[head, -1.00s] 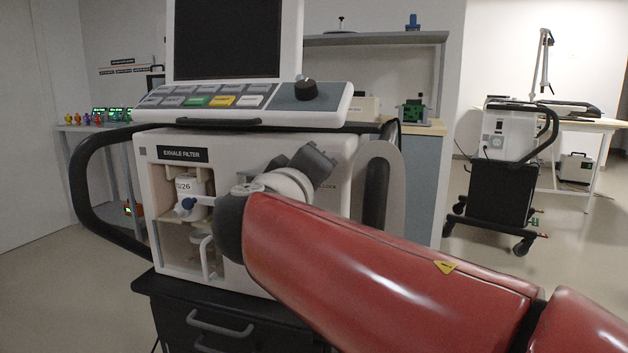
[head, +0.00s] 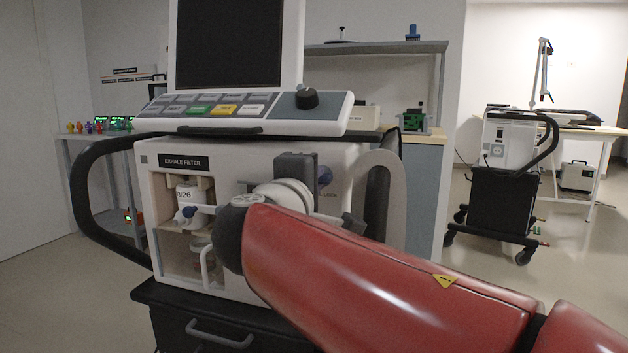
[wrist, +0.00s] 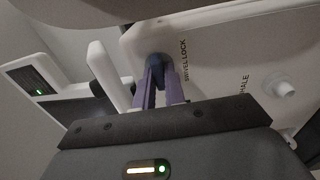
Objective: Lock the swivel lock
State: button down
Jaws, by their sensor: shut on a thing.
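The swivel lock (wrist: 157,60) is a dark blue knob on the white ventilator's side face, beside printed "SWIVEL LOCK" lettering. The white ventilator (head: 352,160) stands on a dark cart.
An open bay labelled "EXHALE FILTER" (head: 184,163) holds a filter canister (head: 188,193), left of my arm. A black handle (head: 84,200) curves around the left side. A pale port (wrist: 284,88) sticks out near the knob.

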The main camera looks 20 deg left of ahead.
dwell(0.4)
jog(key=c, duration=1.5)
grip_release()
jog(key=shift+o, duration=0.2)
jog(key=s, duration=0.8)
jog(key=shift+a, duration=0.15)
